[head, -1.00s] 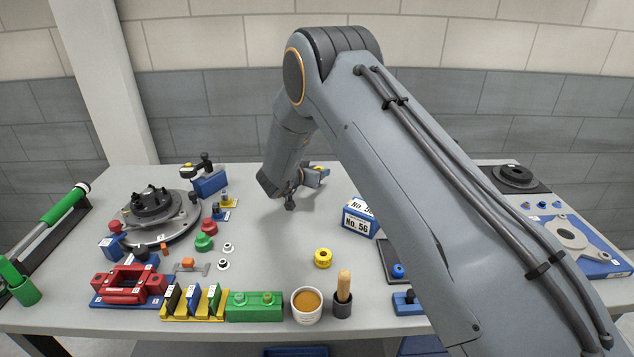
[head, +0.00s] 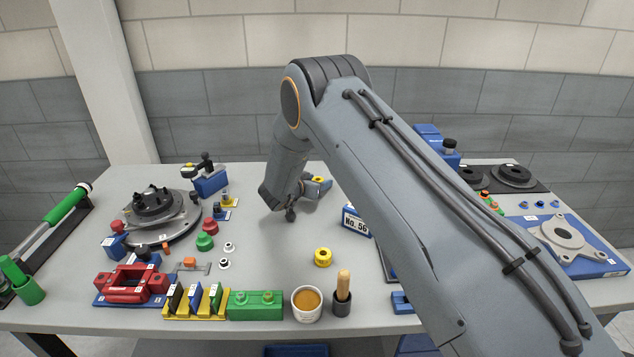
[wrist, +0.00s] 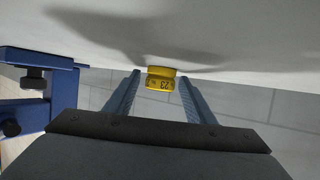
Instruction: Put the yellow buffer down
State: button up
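A yellow buffer with dark markings shows in the wrist view (wrist: 160,79), between the tips of my gripper (wrist: 160,76). Narrow gaps show between it and both fingers, so the gripper looks slightly open around it. The tabletop (wrist: 240,40) fills the top of this inverted view, and the buffer's edge meets it; contact looks likely. In the head view my gripper (head: 319,184) is low over the back middle of the table (head: 270,245), with the buffer's yellow (head: 318,180) showing. The arm hides part of the area to its right.
Another yellow ring-shaped piece (head: 323,257) lies nearer the front. A blue-and-white box marked No. 56 (head: 355,221) stands right of the gripper, partly hidden by my arm. A round dark fixture (head: 155,205) is at left. A blue bracket (wrist: 35,95) stands left in the wrist view.

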jog(key=shift+r, duration=0.25)
jog(key=b+v, duration=0.2)
jog(key=v, duration=1)
jog(key=shift+f+b, duration=0.1)
jog(key=shift+b, duration=0.25)
jog(key=shift+w+d, duration=0.1)
jog(key=s+d+r+n+g+y, duration=0.2)
jog(key=s+d+r+n+y, duration=0.15)
jog(key=d+r+y, duration=0.3)
jog(key=s+d+f+g, duration=0.1)
jog(key=s+d, duration=0.4)
jog(key=s, duration=0.5)
jog(key=s+d+n+g+b, duration=0.1)
jog(key=s+d+g, duration=0.3)
jog(key=s, duration=0.7)
jog(key=s+d+f+n+g, duration=0.1)
jog(key=s+d+g, duration=0.2)
jog(key=s+d, duration=0.3)
jog(key=shift+s+f, duration=0.35)
jog(key=shift+s, duration=2.35)
